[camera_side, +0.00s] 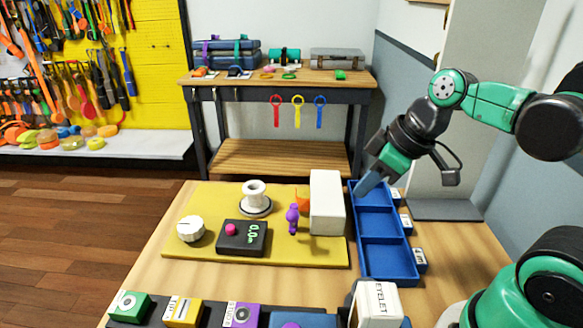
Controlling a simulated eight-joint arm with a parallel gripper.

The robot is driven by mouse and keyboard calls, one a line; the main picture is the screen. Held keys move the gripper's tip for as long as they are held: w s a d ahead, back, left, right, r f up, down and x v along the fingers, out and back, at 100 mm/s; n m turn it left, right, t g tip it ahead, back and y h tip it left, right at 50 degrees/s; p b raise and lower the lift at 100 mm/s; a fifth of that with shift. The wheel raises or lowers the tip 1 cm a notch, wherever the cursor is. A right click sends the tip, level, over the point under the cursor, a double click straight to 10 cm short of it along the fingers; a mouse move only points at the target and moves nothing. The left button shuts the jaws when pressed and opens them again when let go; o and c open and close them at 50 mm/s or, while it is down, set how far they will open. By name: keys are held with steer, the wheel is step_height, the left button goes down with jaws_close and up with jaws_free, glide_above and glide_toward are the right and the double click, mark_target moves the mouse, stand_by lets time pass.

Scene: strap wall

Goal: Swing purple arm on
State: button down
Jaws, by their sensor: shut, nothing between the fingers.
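The purple arm (293,218) is a small, roughly upright purple piece on the yellow mat (190,250), just left of a white block (327,203). An orange piece (303,199) shows behind it, against the block. My gripper (362,189) is shut and empty. It points down and left at the back left corner of the blue tray (386,262), to the right of the white block and apart from the purple arm. I cannot tell whether the fingertips touch the tray.
A white spool (255,196), a white knob (190,229) and a black box (242,238) with a pink button and green digits stand on the mat. Green (130,305), yellow (182,312) and purple (242,315) blocks line the front. An EYELET box (376,303) stands front right.

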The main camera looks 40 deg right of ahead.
mark_target(293, 221)
steer(key=shift+s+r+n+g+y, duration=0.4)
steer(key=shift+s+r+n+y, duration=0.3)
steer(key=shift+n, duration=0.6)
steer(key=shift+w+f, duration=0.1)
steer(key=x, duration=0.9)
steer(key=shift+w+a+f, duration=0.1)
steer(key=shift+w+f, duration=0.05)
steer(key=shift+f, duration=0.1)
steer(key=shift+w+a+f, duration=0.15)
steer(key=shift+w+a, duration=0.05)
steer(key=shift+w, duration=0.05)
steer(key=shift+w+a+r, duration=0.2)
steer(key=shift+w+a, duration=0.3)
steer(key=shift+w, duration=0.2)
steer(key=shift+w+a+r, duration=0.2)
steer(key=shift+w+a, duration=0.25)
steer(key=shift+w, duration=0.25)
